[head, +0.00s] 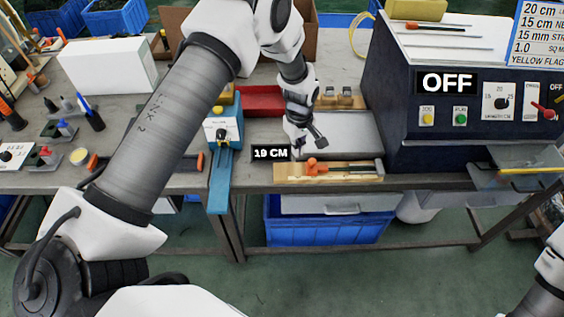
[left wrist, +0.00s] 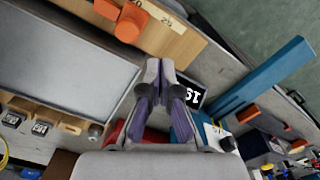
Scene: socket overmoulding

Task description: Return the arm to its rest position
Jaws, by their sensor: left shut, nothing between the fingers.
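My left arm comes in from the left of the head view and reaches over the bench. My left gripper (head: 310,146) hangs above the bench, just behind the wooden measuring board (head: 340,178) with its orange stop (head: 312,165). In the left wrist view the left gripper's fingers (left wrist: 159,68) are together with nothing between them. The orange stop (left wrist: 128,22) and the board (left wrist: 172,40) lie beyond the fingertips there. My right gripper is out of view; a piece of my right arm shows at the lower right of the head view.
A "19 CM" sign (head: 270,154) stands beside the gripper. A blue machine (head: 222,130) with a blue arm is to its left. A dark control box (head: 470,110) reading OFF stands to the right. A grey plate (head: 350,135) and a red tray (head: 262,101) lie behind.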

